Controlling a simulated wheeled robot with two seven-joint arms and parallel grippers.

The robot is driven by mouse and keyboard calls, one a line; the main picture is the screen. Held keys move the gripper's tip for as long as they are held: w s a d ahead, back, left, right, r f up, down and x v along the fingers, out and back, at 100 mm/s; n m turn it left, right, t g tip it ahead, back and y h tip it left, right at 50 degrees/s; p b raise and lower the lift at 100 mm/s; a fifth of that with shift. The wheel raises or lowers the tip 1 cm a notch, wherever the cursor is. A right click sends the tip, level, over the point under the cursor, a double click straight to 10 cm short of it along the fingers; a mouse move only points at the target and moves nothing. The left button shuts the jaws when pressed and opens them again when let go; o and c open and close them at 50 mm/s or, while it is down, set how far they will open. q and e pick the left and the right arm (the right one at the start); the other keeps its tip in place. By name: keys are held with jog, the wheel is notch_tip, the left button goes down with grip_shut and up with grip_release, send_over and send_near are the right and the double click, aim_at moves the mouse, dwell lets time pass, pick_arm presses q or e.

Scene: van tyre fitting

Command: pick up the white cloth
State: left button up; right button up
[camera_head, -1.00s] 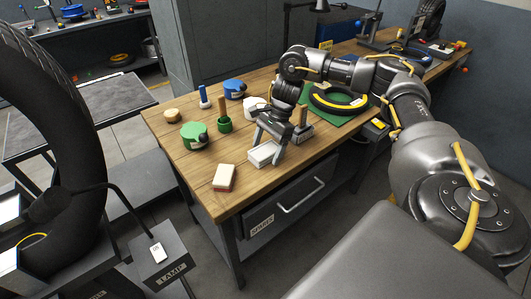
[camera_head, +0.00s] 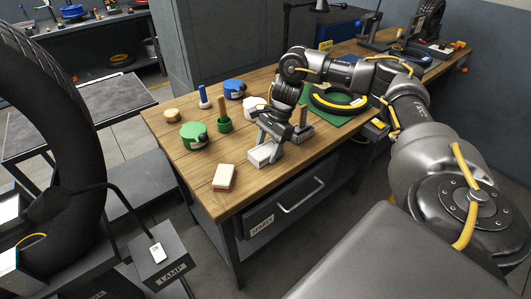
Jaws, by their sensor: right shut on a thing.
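The white cloth (camera_head: 262,155) is a small, pale, block-like shape near the front edge of the wooden workbench. My right gripper (camera_head: 267,147) reaches down over it from behind. It is shut on the cloth, with the fingers covering part of it. The cloth appears to be at the bench top; I cannot tell whether it is clear of the wood. My left gripper is not in view.
A black-and-yellow ring (camera_head: 338,101) lies behind. A large tyre (camera_head: 83,140) stands at left.

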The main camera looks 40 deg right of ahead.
aim_at(263, 151)
jog(key=shift+r, duration=0.1)
